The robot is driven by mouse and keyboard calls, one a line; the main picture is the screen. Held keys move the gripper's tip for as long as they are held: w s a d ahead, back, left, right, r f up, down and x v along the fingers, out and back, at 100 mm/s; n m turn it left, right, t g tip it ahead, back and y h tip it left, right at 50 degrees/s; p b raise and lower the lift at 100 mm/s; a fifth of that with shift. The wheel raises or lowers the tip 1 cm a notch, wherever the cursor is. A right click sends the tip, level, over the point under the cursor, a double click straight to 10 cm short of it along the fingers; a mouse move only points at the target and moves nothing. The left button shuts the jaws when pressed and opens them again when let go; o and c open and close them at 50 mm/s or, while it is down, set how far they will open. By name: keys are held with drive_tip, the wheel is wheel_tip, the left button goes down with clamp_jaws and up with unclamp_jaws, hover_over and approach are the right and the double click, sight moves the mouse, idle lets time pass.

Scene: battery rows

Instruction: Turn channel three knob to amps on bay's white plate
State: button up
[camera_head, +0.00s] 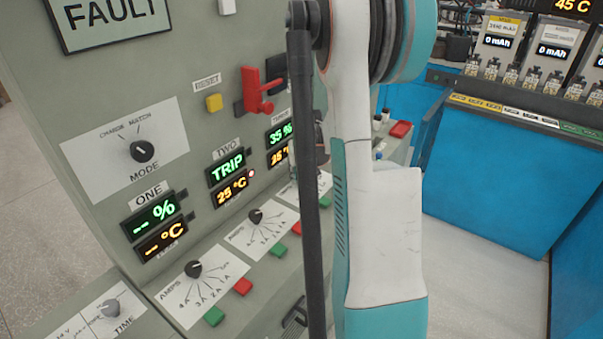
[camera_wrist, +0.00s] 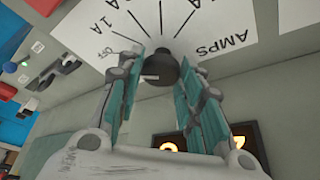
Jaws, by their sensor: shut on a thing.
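The black amps knob (camera_wrist: 163,73) is between the two teal-padded fingers of my gripper (camera_wrist: 162,62) in the wrist view, and the fingers are shut on it. A small pale mark shows on the knob's left side. It sits on a white plate (camera_wrist: 205,22) printed AMPS, 1 A and OFF, which appears upside down there. In the head view the third channel's white plate (camera_head: 324,184) is mostly hidden behind my arm, and its knob and my gripper cannot be made out.
The channel one knob (camera_head: 193,268) and channel two knob (camera_head: 255,216) stand on nearby plates. A mode knob (camera_head: 142,151), a red lever switch (camera_head: 257,92) and a yellow reset button (camera_head: 214,102) are higher on the panel. Green and red buttons line the plates' lower edges.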

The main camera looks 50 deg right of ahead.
drive_tip(key=shift+w+a+m+g+h, duration=0.1)
drive_tip(key=shift+m+g+h, duration=0.3)
drive_tip(key=shift+m, duration=1.05)
drive_tip(key=shift+w+m+g+h, duration=0.1)
drive_tip(key=shift+m+g+h, duration=0.3)
drive_tip(key=shift+m, duration=1.05)
drive_tip(key=o, duration=1)
drive_tip(key=shift+o, duration=0.2)
drive_tip(key=shift+s, duration=0.1)
